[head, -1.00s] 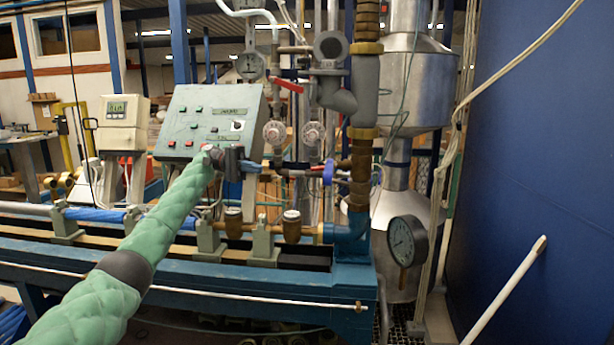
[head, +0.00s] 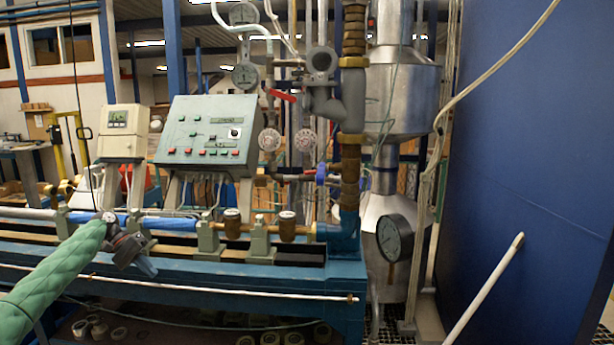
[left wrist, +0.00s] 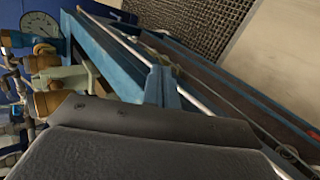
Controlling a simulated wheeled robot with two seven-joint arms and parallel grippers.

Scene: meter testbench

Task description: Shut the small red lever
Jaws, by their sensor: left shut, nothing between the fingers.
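The small red lever (head: 283,96) is on the upright pipework right of the control panel, above two round pale handwheels. It slopes slightly down to the right. My left gripper (head: 146,266) is low at the left in the head view, in front of the bench rail. It is shut and empty, well below and to the left of the lever, touching nothing that I can make out. In the left wrist view, dark gripper housing fills the lower part, and the lever cannot be made out. My right gripper is not in view.
The green control panel (head: 208,134) and a meter box (head: 124,132) stand behind the blue bench (head: 200,283). A blue-handled valve (head: 321,173) sits below the lever. A pressure gauge (head: 395,238) is at the right, beside a blue wall (head: 530,150).

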